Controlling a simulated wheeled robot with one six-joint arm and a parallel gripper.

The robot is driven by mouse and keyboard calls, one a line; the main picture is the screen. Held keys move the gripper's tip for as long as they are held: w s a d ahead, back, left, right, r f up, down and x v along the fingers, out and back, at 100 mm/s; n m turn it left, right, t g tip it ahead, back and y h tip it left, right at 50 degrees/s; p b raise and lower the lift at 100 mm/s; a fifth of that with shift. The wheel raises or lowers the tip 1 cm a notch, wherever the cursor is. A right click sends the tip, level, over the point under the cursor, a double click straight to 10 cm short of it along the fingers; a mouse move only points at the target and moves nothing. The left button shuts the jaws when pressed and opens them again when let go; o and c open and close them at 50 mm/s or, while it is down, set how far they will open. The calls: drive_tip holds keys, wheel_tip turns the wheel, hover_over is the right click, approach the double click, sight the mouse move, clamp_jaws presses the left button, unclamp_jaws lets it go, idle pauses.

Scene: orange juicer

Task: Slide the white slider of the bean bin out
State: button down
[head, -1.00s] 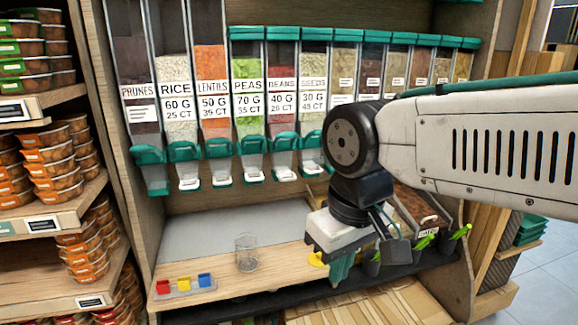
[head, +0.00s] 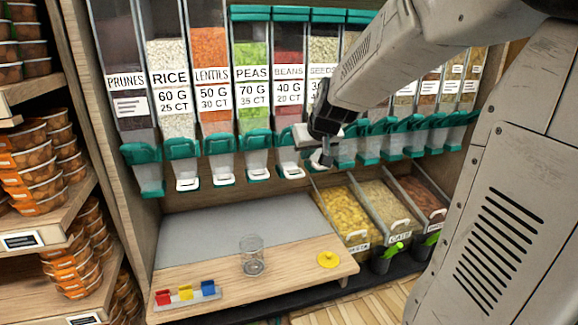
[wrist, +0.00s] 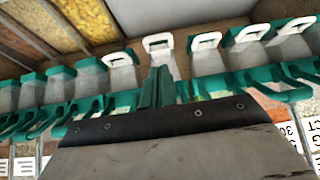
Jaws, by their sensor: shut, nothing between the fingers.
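The beans bin (head: 289,92) hangs in the row of clear dispensers, between peas and seeds. Its white slider (head: 291,173) shows at the bottom of its spout in the head view. My gripper (head: 321,163) is just right of it in that view, at spout height, overlapping the seeds spout. In the wrist view, my gripper's teal fingers (wrist: 158,84) are together and empty. They point at a spout with a white slider loop (wrist: 158,43); I cannot tell for sure which bin it belongs to, or whether they touch it.
Other spouts stand close on both sides. Below are a wooden counter (head: 200,275) with a glass (head: 252,255), a yellow disc (head: 328,260) and coloured blocks (head: 186,293). Open food bins (head: 350,215) are at right. Packed shelves (head: 30,200) stand at left.

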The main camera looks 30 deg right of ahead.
sight(299, 176)
drive_tip(key=x, duration=1)
drive_tip(key=shift+w+d+r, duration=0.1)
drive_tip(key=shift+w+d, duration=0.15)
drive_tip(key=shift+d, duration=0.15)
